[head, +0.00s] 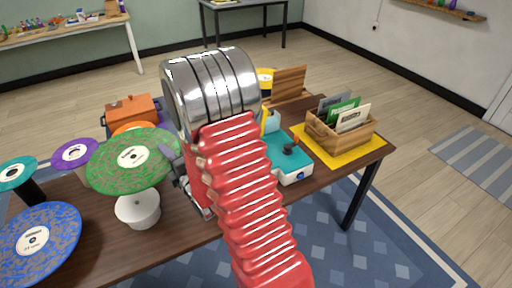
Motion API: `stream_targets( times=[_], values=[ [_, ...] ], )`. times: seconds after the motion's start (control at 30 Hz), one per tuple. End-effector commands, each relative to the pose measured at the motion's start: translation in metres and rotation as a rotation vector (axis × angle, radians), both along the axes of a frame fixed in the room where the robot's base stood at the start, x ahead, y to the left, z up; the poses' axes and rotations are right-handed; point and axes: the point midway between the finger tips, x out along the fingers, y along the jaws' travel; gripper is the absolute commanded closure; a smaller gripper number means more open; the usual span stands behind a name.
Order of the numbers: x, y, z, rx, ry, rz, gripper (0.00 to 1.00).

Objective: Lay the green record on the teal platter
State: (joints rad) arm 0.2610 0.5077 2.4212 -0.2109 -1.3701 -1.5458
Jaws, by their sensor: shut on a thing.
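The green record (118,168) is a large speckled disc with a white label. My gripper (171,156) is at its right edge and is shut on it; the arm hides part of the jaws. The record appears above a white round stand (138,212); I cannot tell if they touch.
An orange box (130,108) is behind. Right of my arm are a teal-topped device (285,150) and a wooden crate (335,141) with sleeves.

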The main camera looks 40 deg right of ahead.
Motion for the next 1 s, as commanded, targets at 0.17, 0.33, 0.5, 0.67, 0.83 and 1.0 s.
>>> stream_targets(
  times=[0.17,0.33,0.5,0.67,0.83,1.0],
  values=[
    [-0.013,-0.05,-0.006,-0.003,-0.001,-0.028,1.0],
    [-0.029,-0.093,-0.013,-0.005,0.0,-0.048,1.0],
    [-0.05,-0.133,-0.019,-0.002,0.001,-0.067,1.0],
    [-0.074,-0.169,-0.026,0.001,0.002,-0.085,1.0],
    [-0.103,-0.204,-0.033,0.007,0.004,-0.104,1.0],
    [-0.132,-0.232,-0.039,0.016,0.005,-0.119,1.0]
  ],
)
